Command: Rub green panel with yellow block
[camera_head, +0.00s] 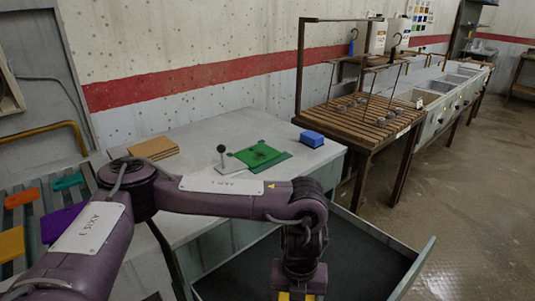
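A green panel (258,155) with a dark smudge in its middle lies flat on the grey worktop. A flat yellow piece (11,243) lies on the slatted rack at the far left; it is the clearest yellow object in view. My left arm reaches across the front of the worktop and bends down. Its gripper (297,296) is at the bottom edge, in front of and below the worktop, away from the green panel. Two small yellow patches show there. The fingertips are cut off by the frame, and whether they hold anything is hidden. My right gripper is not in view.
A blue block (312,138) sits right of the panel, and a black-knobbed lever (221,153) stands at its left. Brown sheets (153,148) lie at the back left. Orange (22,198), teal (68,181) and purple (62,221) pieces share the rack. An open dark drawer (345,262) projects below.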

